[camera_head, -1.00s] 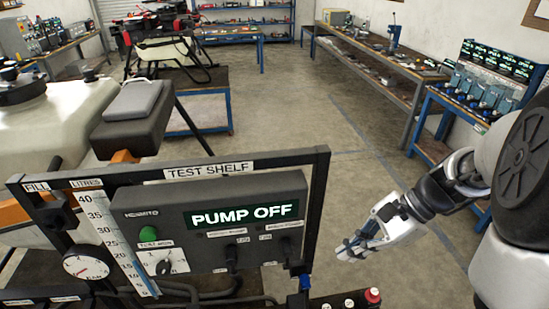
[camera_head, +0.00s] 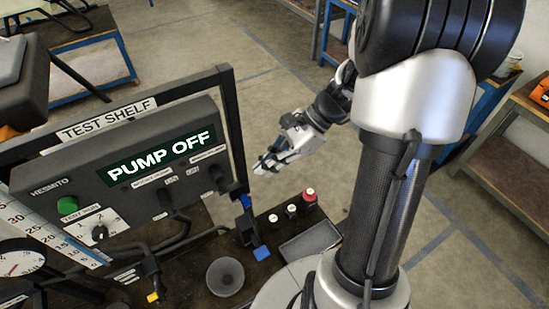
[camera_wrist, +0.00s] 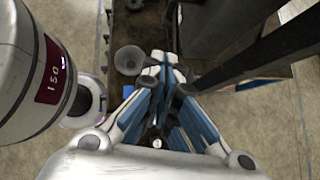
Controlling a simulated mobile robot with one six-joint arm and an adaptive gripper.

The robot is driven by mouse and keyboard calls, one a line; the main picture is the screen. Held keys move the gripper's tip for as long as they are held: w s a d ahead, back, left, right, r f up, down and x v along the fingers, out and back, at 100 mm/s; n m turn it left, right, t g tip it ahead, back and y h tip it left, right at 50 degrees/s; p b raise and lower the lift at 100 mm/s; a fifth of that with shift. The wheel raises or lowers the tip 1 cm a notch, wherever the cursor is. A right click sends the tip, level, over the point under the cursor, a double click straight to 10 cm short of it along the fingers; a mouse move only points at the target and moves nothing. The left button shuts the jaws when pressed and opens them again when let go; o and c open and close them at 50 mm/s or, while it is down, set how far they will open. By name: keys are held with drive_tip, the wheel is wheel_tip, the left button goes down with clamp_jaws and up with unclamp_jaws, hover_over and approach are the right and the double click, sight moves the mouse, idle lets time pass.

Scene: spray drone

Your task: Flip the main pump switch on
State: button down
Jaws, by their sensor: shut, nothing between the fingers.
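The pump control box (camera_head: 125,160) hangs in the test shelf frame in the head view. Its green display (camera_head: 160,156) reads PUMP OFF. Black toggle switches, one on the left (camera_head: 166,199) and one on the right (camera_head: 217,178), sit below the display; their labels are too small to read. A green button (camera_head: 67,206) and a numbered rotary knob (camera_head: 99,232) are at lower left. My gripper (camera_head: 266,164) is just right of the frame, apart from the box, shut and empty. Its closed fingers (camera_wrist: 160,76) also show in the wrist view.
A blue-handled valve (camera_head: 254,240), red-capped bottle (camera_head: 309,197), small tray (camera_head: 309,243) and grey funnel (camera_head: 225,277) are on the bench below the box. A round gauge (camera_head: 20,262) is at far left. Open floor lies beyond my gripper.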

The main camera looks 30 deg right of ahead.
sight(219, 181)
drive_tip(key=w+a+f+b, duration=0.1)
drive_tip(key=a+f, duration=0.2)
drive_tip(key=a, duration=0.4)
drive_tip(key=shift+w+b, duration=0.2)
drive_tip(key=shift+b, duration=0.1)
